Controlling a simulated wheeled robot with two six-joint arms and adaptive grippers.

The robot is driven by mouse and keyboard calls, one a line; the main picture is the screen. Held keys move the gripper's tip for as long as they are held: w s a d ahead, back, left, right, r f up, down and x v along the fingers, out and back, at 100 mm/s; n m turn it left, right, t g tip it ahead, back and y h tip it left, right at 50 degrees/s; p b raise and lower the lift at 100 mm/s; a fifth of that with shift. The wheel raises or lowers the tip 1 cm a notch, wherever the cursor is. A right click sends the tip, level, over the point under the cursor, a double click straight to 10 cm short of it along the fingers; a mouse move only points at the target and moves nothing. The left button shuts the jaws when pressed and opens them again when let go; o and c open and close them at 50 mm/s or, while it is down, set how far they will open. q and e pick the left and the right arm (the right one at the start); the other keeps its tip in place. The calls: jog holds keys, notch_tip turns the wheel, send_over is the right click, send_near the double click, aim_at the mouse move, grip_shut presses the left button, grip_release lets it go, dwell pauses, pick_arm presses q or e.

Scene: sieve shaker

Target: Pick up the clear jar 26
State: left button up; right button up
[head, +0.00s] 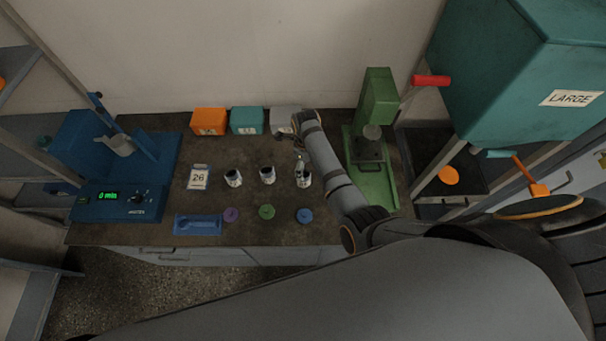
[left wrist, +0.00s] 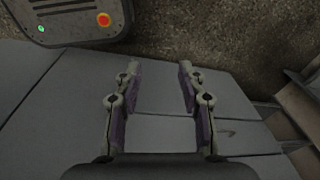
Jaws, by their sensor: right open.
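An upright pale item with a white label reading 26 (head: 198,178) stands on the bench left of three small jars; its body looks see-through, but it is small in view. The left jar (head: 233,178), middle jar (head: 267,175) and right jar (head: 304,180) have dark and white sides; their markings are too small to read. My right gripper (head: 301,162) is open, right above or at the right jar and partly covering it; I cannot tell whether they touch. My left gripper (left wrist: 159,70) is open and empty in the left wrist view, away from the jars.
Purple (head: 231,214), green (head: 267,212) and blue (head: 305,215) discs lie in front of the jars, beside a blue tray (head: 198,224). Orange (head: 209,121), teal (head: 247,120) and grey (head: 284,118) bins stand behind. A green press (head: 378,100) is right, a blue machine (head: 115,205) left.

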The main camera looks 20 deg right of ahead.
aim_at(305, 171)
pick_arm(q)
jog(key=s+f+b, duration=0.3)
jog(key=s, duration=0.1)
pick_arm(e)
jog(key=f, duration=0.3)
jog(key=shift+s+f, duration=0.2)
jog(key=shift+f, duration=0.2)
jog(key=shift+w+f, duration=0.3)
jog(key=shift+f, duration=0.2)
pick_arm(q)
jog(key=w+f+b, duration=0.1)
jog(key=w, duration=0.6)
pick_arm(e)
jog(key=shift+w+f, duration=0.25)
jog(key=shift+f, duration=0.15)
jog(key=f+b, duration=0.4)
jog(key=b, duration=0.1)
jog(key=shift+s+a+f, duration=0.2)
jog(key=shift+s, duration=0.05)
jog(key=shift+w, duration=0.1)
jog(key=shift+r, duration=0.1)
jog(key=c, duration=1.2)
jog(key=shift+c, duration=0.6)
pick_arm(q)
jog(key=s+f, duration=0.3)
jog(key=f, duration=0.2)
jog(key=shift+f, duration=0.35)
jog(key=shift+s, duration=0.1)
pick_arm(e)
jog(key=shift+r, duration=0.15)
